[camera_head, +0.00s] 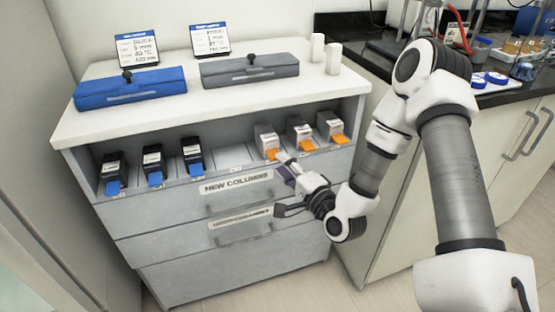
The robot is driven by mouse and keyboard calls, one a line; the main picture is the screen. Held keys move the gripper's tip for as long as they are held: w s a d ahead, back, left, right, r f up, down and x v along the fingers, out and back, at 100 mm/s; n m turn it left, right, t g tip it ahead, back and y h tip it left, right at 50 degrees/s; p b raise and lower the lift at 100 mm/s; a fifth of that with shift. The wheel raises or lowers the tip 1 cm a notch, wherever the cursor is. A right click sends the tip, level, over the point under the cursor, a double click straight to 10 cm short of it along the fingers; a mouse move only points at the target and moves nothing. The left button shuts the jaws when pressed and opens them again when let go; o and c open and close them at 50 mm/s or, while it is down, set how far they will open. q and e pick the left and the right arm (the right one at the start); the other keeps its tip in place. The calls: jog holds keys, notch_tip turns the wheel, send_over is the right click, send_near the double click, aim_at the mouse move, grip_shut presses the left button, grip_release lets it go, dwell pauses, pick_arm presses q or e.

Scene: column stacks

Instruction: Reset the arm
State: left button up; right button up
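My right arm (375,165) reaches in from the right and bends down toward the front of the cabinet. My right gripper (284,162) is at the shelf edge, just below the orange tab of the leftmost white column box (266,138). Its fingers are small and dark here, so I cannot tell whether they are open or shut, or whether they touch the tab. My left gripper is not in view.
Two more white boxes with orange tabs (300,132) and several black boxes with blue tabs (152,160) stand on the shelf. The cabinet top (220,95) holds a blue case (130,93) and a grey case (250,70). A dark counter (385,65) lies right.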

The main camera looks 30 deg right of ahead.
jog(key=s+a+f+n+g+y, duration=0.1)
jog(key=s+a+f+n+g, duration=0.3)
jog(key=f, duration=0.5)
jog(key=s+a+f+n+g+y, duration=0.2)
jog(key=s+a+f+n+g, duration=0.1)
jog(key=s+a+f, duration=0.5)
jog(key=s+d+f+n+g+h, duration=0.25)
jog(key=s+f+n+g, duration=0.8)
jog(key=s, duration=0.55)
notch_tip(320, 180, up, 20)
jog(key=p, duration=2.1)
jog(key=shift+s+a+g+h+p, duration=0.15)
jog(key=shift+g+h+p, duration=0.2)
jog(key=shift+h, duration=0.1)
